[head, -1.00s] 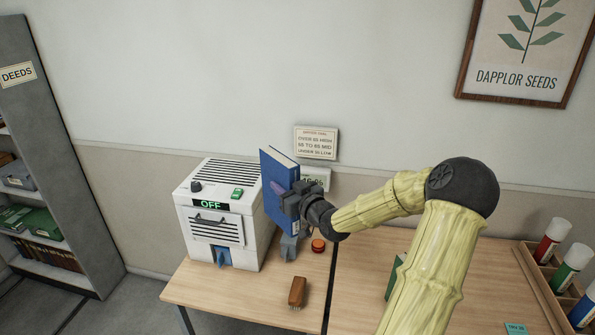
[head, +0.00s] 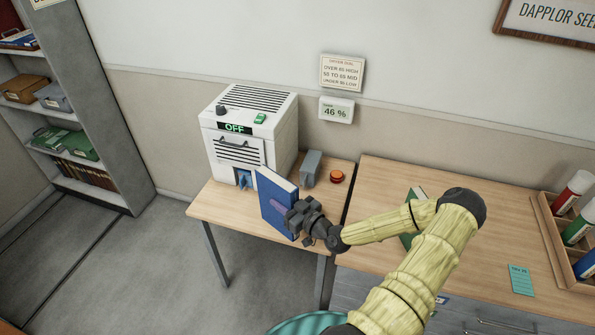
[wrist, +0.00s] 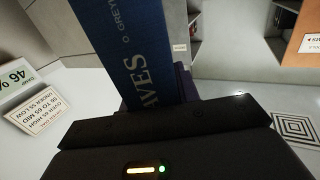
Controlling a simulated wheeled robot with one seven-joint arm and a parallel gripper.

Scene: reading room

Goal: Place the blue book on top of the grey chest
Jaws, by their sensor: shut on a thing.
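The blue book (head: 272,190) is held upright in my gripper (head: 294,214), with the jaws on its lower right part. The book is in front of the small left table (head: 222,203), hiding part of it. In the wrist view the blue book (wrist: 140,50), with pale lettering on it, rises above the dark gripper body. No thing is clearly the grey chest. Grey drawers (head: 475,322) show under the right desk, and a small grey box (head: 53,97) lies on the shelf; I cannot tell if either is it.
A white machine (head: 240,150) marked OFF stands on the left table, with a grey block (head: 311,167) and a red button (head: 337,176). The right desk (head: 400,180) holds a green book (head: 412,215) and a bottle rack (head: 555,235). Shelves (head: 110,120) stand left; the floor between is clear.

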